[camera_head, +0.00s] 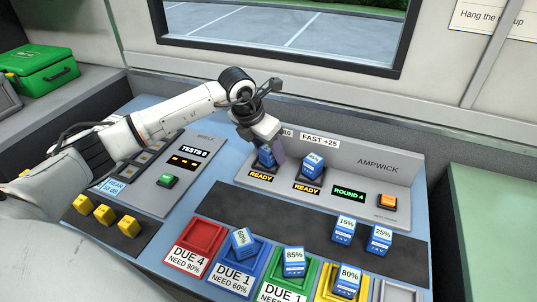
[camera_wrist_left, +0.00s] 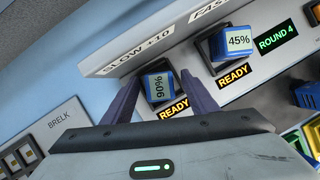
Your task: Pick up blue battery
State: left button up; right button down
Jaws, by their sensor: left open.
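Several blue batteries with white percent labels are in view. One blue battery (camera_head: 266,158), labelled 90% in the left wrist view (camera_wrist_left: 158,86), stands in the left charger slot. My left gripper (camera_head: 269,146) is open at this battery, with one finger on each side in the left wrist view. I cannot tell whether the fingers touch it. A 45% battery (camera_head: 313,166) stands in the right charger slot. Batteries labelled 60% (camera_head: 242,242), 85% (camera_head: 293,262) and 80% (camera_head: 347,281) are at the blue, green and yellow trays. My right gripper is not in view.
The grey AMPWICK charger (camera_head: 400,182) has READY signs and an orange button (camera_head: 388,203). Batteries of 15% (camera_head: 343,229) and 25% (camera_head: 379,239) stand on the dark strip (camera_head: 250,217). The red tray (camera_head: 197,240) is empty. Yellow blocks (camera_head: 104,215) and a green case (camera_head: 42,70) are left.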

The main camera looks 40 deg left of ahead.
pick_arm(q)
jog(key=c, duration=1.2)
